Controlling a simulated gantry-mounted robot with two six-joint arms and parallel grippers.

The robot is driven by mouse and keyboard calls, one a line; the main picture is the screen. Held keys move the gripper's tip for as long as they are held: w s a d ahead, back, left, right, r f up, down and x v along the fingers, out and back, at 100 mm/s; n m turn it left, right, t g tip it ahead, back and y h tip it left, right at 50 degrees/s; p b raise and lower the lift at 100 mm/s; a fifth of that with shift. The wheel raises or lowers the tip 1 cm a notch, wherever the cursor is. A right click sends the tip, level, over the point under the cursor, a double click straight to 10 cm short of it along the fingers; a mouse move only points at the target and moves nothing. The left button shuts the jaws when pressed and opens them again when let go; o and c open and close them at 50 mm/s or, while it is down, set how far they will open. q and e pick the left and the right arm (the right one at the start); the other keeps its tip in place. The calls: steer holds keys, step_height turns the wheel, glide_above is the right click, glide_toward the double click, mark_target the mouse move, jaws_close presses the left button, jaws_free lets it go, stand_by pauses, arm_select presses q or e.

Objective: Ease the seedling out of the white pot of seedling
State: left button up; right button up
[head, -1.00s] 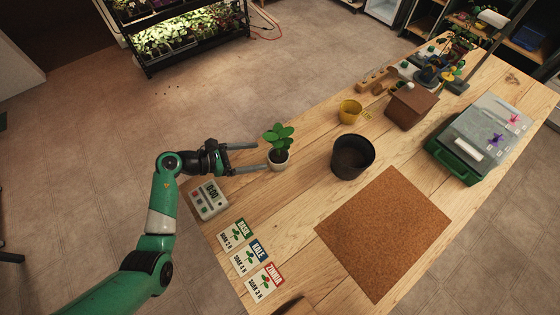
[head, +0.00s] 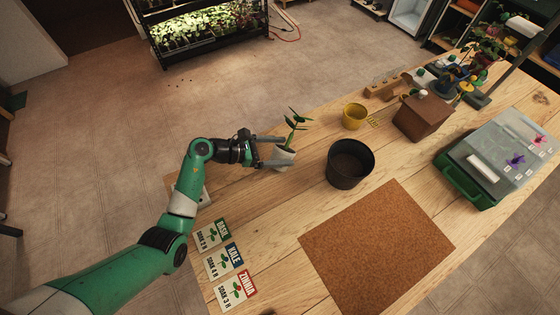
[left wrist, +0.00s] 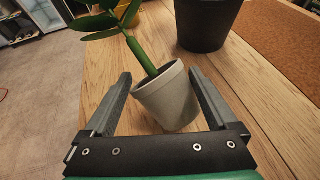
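The white pot (head: 283,156) stands tilted near the table's left edge, with the green seedling (head: 294,129) rising from it. In the left wrist view the white pot (left wrist: 168,103) leans, and the seedling's thick stem (left wrist: 142,57) slants up left from its rim. My left gripper (head: 284,150) is open, its fingers on either side of the pot. In the left wrist view the right finger is close to the pot's wall, and a small gap shows at the left finger. Whether the right finger touches is unclear. My right gripper is not in view.
A black pot (head: 350,164) stands right of the white pot, with a yellow cup (head: 354,115) behind it. A cork mat (head: 375,245) lies in front. Seed cards (head: 224,262) lie near the left edge. A brown box (head: 422,118) and green-edged bin (head: 458,184) are farther right.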

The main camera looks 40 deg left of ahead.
mark_target(278, 148)
arm_select(q)
steer(key=shift+o, duration=0.2)
steer(key=shift+s+a+f, duration=0.1)
steer(key=shift+s+a, duration=0.05)
steer(key=shift+s, duration=0.15)
steer(key=c, duration=1)
steer(key=shift+o, duration=0.2)
steer(key=shift+r, duration=0.45)
steer(key=c, duration=0.4)
step_height(278, 148, up, 3)
steer(key=shift+f+p, duration=0.2)
steer(key=shift+p, duration=0.5)
jaws_close()
steer(key=s+d+r+p, duration=0.4)
steer(key=s+d+r, duration=0.3)
steer(key=s+r, duration=0.2)
steer(key=s, duration=0.2)
steer(key=shift+s+d+r, duration=0.35)
steer(key=o, duration=1.2)
jaws_free()
